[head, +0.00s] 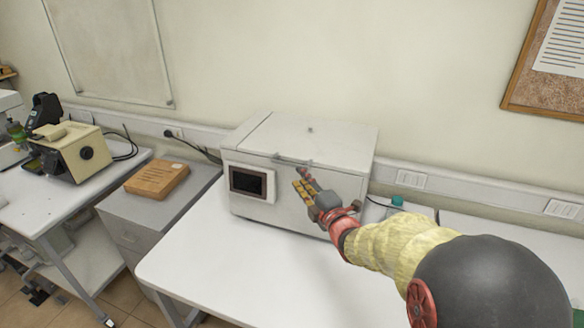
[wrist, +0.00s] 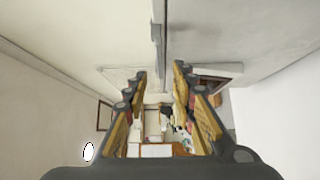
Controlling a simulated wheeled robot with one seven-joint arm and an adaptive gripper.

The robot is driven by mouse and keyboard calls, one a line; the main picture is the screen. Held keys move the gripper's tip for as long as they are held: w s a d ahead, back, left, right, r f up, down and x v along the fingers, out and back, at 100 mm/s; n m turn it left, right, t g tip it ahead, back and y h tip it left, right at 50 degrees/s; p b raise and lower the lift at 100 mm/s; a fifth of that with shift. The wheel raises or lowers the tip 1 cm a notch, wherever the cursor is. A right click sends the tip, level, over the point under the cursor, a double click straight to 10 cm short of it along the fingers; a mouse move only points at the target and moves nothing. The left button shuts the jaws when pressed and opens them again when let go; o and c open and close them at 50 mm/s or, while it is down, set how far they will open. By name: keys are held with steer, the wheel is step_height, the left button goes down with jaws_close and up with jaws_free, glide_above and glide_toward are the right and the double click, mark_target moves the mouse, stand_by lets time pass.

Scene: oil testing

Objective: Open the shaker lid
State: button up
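The shaker (head: 310,140) is a white box on the white table, with a dark screen on its front left. Its lid (head: 305,135) lies shut on top. A thin bar handle (head: 288,161) runs along the lid's front edge; it also shows in the wrist view (wrist: 157,35), at the top middle. My gripper (head: 302,178) is in front of the shaker, just below and right of the handle. In the wrist view my gripper (wrist: 159,72) is open, with a wide empty gap between the fingers. The handle lies just past the fingertips; I cannot tell if they touch.
A teal-capped item (head: 397,200) stands right of the shaker, partly behind my arm. A wooden block (head: 157,180) sits on the grey cabinet at left, and a beige instrument (head: 75,150) on the left bench. The white table (head: 215,255) is clear in front.

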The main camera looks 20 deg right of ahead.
mark_target(291, 166)
steer(key=w, duration=0.7)
steer(key=shift+w, duration=0.3)
jaws_close()
stand_by(0.7)
